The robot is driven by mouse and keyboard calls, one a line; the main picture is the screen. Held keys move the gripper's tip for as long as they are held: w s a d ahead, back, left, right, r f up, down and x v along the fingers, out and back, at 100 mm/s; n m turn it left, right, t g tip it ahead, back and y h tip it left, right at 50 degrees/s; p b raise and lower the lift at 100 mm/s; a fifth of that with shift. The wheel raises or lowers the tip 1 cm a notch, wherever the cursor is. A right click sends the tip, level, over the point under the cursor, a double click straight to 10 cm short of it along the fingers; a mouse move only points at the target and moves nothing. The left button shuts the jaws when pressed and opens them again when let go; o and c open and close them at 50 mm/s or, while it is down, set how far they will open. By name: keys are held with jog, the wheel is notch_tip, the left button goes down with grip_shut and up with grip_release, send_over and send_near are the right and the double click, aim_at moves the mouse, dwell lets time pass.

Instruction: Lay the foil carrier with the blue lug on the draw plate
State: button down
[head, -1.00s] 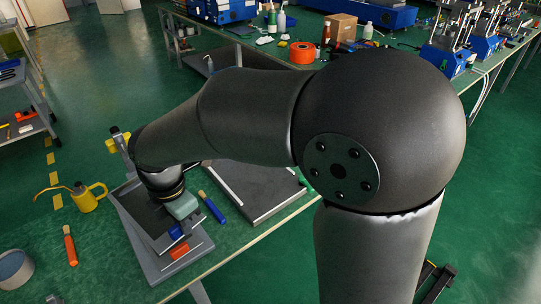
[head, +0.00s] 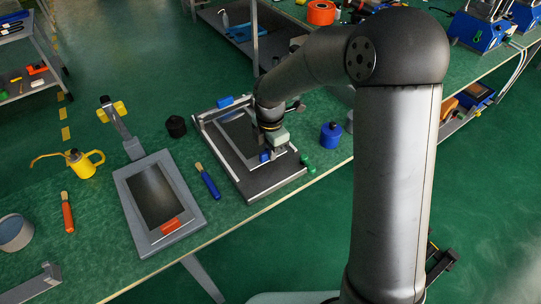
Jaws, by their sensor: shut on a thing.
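My gripper (head: 268,154) is shut on the foil carrier with the blue lug, a grey-edged frame with a dark sheet (head: 237,128). The blue lug (head: 264,157) shows beside the fingers. The carrier is over the dark draw plate (head: 262,184) with pale side rails, within its outline; I cannot tell whether it touches the plate. My wrist hides part of the carrier's right side. Another foil carrier, with a red-orange lug (head: 170,226), lies in the grey tray (head: 129,217) to the left.
A blue-handled brush (head: 208,181) lies between the tray and the draw plate. A black jar (head: 176,126), blue pot (head: 330,136) and green knob (head: 307,165) stand near the plate. A yellow oil can (head: 84,163) and an orange-handled tool (head: 67,213) are further left.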

jog(key=shift+w+d+f, duration=0.1)
jog(key=shift+w+f, duration=0.05)
jog(key=shift+f, duration=1.6)
jog(key=shift+f, duration=0.15)
jog(key=c, duration=1.4)
grip_release()
notch_tip(320, 180, up, 12)
jog(key=shift+r, duration=0.25)
jog(key=s+d+m, duration=0.6)
jog(key=s+m, duration=0.6)
jog(key=s+d+r+m, duration=0.1)
jog(key=s+d+m, duration=0.6)
jog(key=s+m, duration=0.5)
jog(key=shift+s+d+r, duration=0.25)
jog(key=shift+r, duration=0.05)
